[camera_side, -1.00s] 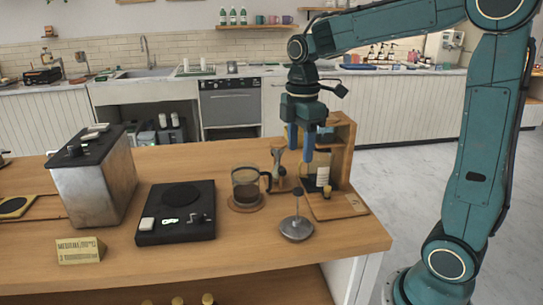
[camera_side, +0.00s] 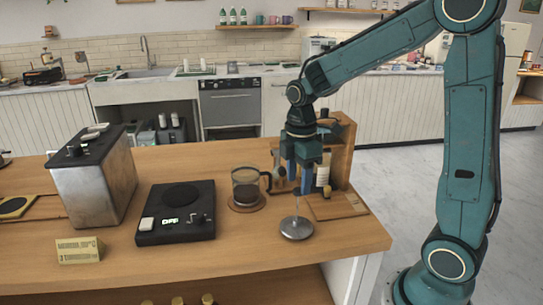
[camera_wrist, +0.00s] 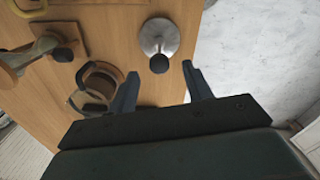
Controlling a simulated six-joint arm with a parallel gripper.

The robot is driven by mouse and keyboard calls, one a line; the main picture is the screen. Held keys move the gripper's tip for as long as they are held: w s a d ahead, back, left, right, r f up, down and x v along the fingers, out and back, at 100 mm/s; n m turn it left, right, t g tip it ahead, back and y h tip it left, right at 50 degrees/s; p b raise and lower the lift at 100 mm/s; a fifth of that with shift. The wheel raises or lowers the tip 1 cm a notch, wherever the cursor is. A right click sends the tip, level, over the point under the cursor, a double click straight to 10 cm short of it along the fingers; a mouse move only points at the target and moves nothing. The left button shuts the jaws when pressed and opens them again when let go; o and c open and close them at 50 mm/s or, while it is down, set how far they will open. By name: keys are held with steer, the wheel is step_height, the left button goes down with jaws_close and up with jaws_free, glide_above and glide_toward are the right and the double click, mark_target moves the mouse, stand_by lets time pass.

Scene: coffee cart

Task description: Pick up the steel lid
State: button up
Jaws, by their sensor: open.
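The steel lid (camera_side: 297,229) lies on the wooden counter near its right end, a round silver disc with a thin rod rising from it. In the wrist view the lid (camera_wrist: 158,33) is seen from above, with a dark round knob at the rod's top. My gripper (camera_side: 305,190) points down just above the rod in the side view. In the wrist view my gripper (camera_wrist: 160,70) has its fingers apart with nothing between them; the knob is slightly beyond the fingertips. The knob is hidden or unclear in the side view.
A glass carafe (camera_side: 246,187) with a dark handle stands on a round coaster left of the lid. A wooden stand (camera_side: 341,160) with a bottle is behind my gripper. A black scale (camera_side: 177,226) lies farther left. The counter in front of the lid is clear.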

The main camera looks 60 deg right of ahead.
mark_target(298, 189)
steer(key=shift+f, duration=0.15)
steer(key=shift+f, duration=2.55)
jaws_close()
